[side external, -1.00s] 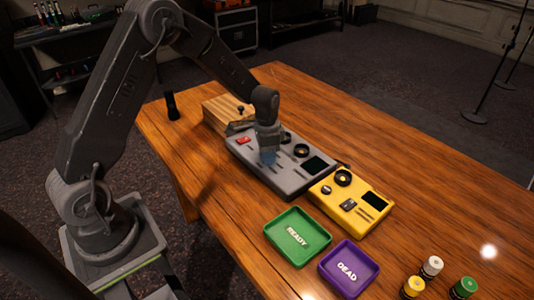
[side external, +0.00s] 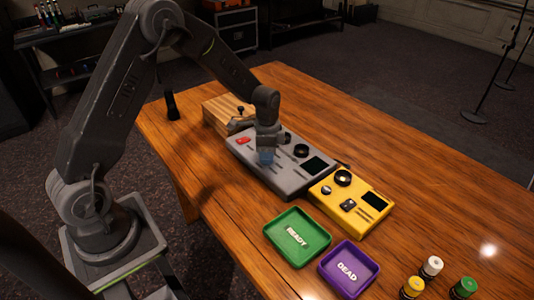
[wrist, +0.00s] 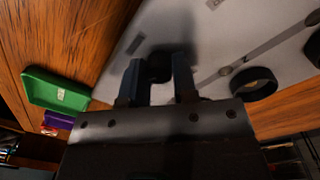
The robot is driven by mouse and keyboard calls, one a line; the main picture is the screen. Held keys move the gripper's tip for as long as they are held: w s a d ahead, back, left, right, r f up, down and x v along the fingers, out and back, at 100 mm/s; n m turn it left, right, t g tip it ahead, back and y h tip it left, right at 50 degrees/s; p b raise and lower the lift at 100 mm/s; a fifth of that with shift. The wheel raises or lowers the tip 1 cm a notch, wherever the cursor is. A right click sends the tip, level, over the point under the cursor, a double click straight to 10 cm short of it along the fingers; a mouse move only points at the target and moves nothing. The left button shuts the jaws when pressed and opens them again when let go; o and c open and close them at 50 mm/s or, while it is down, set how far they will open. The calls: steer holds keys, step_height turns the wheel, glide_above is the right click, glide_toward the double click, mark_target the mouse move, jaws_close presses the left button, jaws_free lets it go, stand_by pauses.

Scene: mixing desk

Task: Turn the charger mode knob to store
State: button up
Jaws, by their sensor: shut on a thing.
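A grey control box (side external: 288,182) lies on the wooden table, with black knobs, a red switch (side external: 243,140) and a dark screen (side external: 315,165). A larger black knob (wrist: 253,84) is to the right, apart from the fingers. The knob's pointer and any mode labels cannot be read.
A yellow meter (side external: 350,203) stands close to the grey box. A green READY tray (side external: 298,237), a purple DEAD tray (side external: 349,268) and small capped cylinders (side external: 431,267) are at the front. A wooden block (side external: 222,111) lies behind. The table's right side is clear.

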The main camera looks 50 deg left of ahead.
steer(key=o, duration=0.9)
steer(key=shift+r, duration=0.15)
steer(key=shift+w+a+r, duration=0.1)
steer(key=shift+a+r, duration=0.05)
steer(key=shift+r, duration=3.25)
steer(key=shift+w+a+r, duration=0.1)
steer(key=shift+r, duration=3.3)
steer(key=s+d+r+n+t, duration=0.3)
steer(key=s+d+r+n, duration=0.15)
steer(key=s+r, duration=0.65)
steer(key=s+d+n+t, duration=0.1)
steer(key=s, duration=0.3)
steer(key=s+d+n+t, duration=0.1)
steer(key=s, duration=0.4)
steer(key=s+d+f+n+t, duration=0.1)
steer(key=s+n, duration=0.1)
steer(key=s, duration=0.2)
steer(key=shift+s+d, duration=0.15)
steer(key=shift+d, duration=0.15)
